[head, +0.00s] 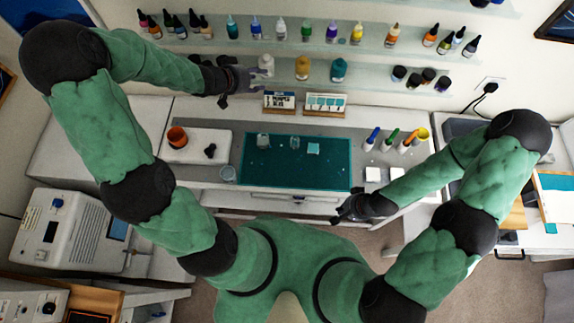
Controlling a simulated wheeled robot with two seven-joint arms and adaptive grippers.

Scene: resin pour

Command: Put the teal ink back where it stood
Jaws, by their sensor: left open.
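A teal bottle (338,70) stands upright on the lower wall shelf, right of a yellow bottle (303,68) and a white bottle (266,65). A smaller teal bottle (232,27) stands in the row on the shelf above. A flat teal spot (342,41) shows on that upper shelf, between a purple bottle (331,32) and a yellow one (356,34). I cannot tell which is the task's ink. My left gripper (254,77) is open beside the white bottle, apart from both teal bottles. My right gripper (342,214) is near the worktop's front edge; its fingers are unclear.
Below the shelves, a teal mat (270,178) holds small clear items. Two small signs (280,101) stand behind it. Several dark jars (414,79) stand on the lower shelf.

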